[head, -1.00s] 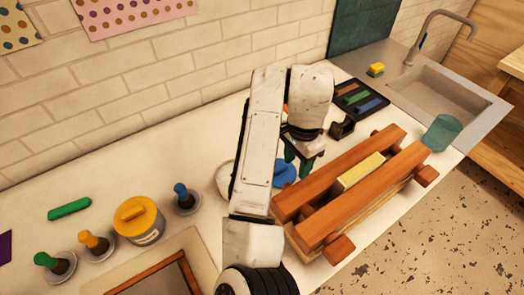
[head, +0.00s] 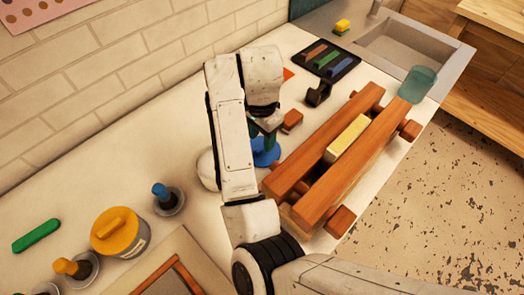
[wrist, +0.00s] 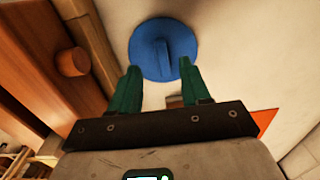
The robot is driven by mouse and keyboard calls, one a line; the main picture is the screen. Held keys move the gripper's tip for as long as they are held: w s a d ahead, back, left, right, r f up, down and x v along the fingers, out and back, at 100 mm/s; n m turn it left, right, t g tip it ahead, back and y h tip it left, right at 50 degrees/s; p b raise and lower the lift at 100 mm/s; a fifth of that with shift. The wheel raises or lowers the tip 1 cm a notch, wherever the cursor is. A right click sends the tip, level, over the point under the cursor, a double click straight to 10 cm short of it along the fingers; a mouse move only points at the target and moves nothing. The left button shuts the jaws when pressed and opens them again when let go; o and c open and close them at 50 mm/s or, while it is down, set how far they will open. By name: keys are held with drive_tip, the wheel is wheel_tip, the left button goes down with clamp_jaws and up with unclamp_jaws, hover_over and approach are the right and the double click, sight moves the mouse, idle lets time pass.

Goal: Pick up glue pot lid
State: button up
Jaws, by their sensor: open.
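A blue round lid (head: 266,154) with a raised bar handle lies on the white worktop, beside the wooden clamp. In the wrist view the blue lid (wrist: 150,50) is just beyond my fingertips, its bar between the lines of the two fingers. My gripper (wrist: 160,70) has two green fingers, spread apart with nothing held. In the head view my gripper (head: 263,135) is over the far side of the lid, partly hidden by my arm. A yellow lid (head: 115,230) with a bar handle sits on a labelled pot at the left.
A wooden clamp (head: 310,205) with a pale block stands close right of the blue lid. A white round pot (head: 207,170) is partly hidden behind my arm. A small brown block (head: 292,120) and a black tray (head: 332,60) lie beyond. Brushes in holders stand left.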

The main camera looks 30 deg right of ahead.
sight(262, 149)
drive_tip(key=shift+w+d+f+p, duration=0.15)
drive_tip(key=shift+f, duration=0.9)
drive_tip(key=shift+w+d+f+p, duration=0.1)
drive_tip(key=shift+d+f+p, duration=0.05)
drive_tip(key=shift+f, duration=0.9)
clamp_jaws()
